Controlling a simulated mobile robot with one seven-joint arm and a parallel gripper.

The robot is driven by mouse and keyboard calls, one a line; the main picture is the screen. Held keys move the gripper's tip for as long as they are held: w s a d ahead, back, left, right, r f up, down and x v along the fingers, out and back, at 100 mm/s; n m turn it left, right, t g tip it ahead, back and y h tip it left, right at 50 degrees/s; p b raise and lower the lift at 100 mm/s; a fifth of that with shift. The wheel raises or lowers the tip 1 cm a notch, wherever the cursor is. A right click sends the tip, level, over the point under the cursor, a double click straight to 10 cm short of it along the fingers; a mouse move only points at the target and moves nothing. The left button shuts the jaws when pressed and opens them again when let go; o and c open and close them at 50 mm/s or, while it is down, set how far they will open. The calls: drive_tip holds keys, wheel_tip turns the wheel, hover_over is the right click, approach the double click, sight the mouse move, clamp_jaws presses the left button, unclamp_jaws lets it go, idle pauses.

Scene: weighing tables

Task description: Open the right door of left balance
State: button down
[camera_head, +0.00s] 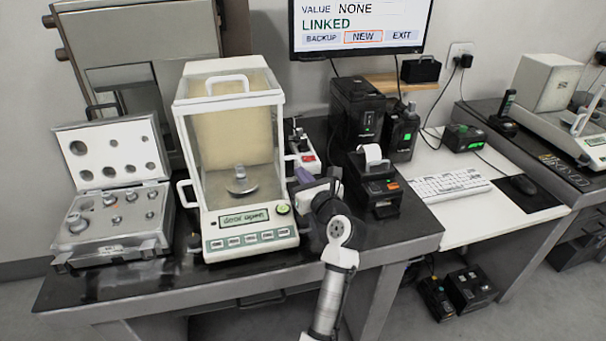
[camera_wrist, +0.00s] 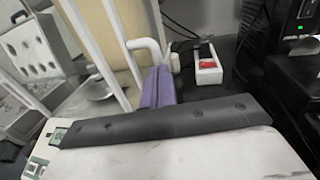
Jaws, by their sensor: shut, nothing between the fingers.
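The left balance (camera_head: 250,216) stands on the dark table with a tall clear draft shield. Its display (camera_head: 243,217) appears to read "door open". Inside is a round weighing pan (camera_head: 241,187), also in the wrist view (camera_wrist: 97,90). My gripper (camera_head: 304,176) is at the balance's right side, its purple fingers shut and empty. In the wrist view the fingers (camera_wrist: 160,86) point at a white bent door handle (camera_wrist: 148,46) on the right side. They are at or very near its lower end; I cannot tell if they touch. How far the right door stands open is unclear.
A weight case (camera_head: 115,215) lies open left of the balance. A white power strip with a red switch (camera_wrist: 207,66) lies behind my gripper. A black printer (camera_head: 376,186) and other black devices stand close on the right. A monitor (camera_head: 362,24) hangs behind.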

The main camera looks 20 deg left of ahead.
drive_tip(key=w+d+p+x, duration=0.1)
drive_tip(key=p+x, duration=0.1)
drive_tip(key=x, duration=0.9)
drive_tip(key=shift+w+d, duration=0.2)
drive_tip(key=shift+w, duration=0.15)
drive_tip(key=shift+d+f, duration=0.1)
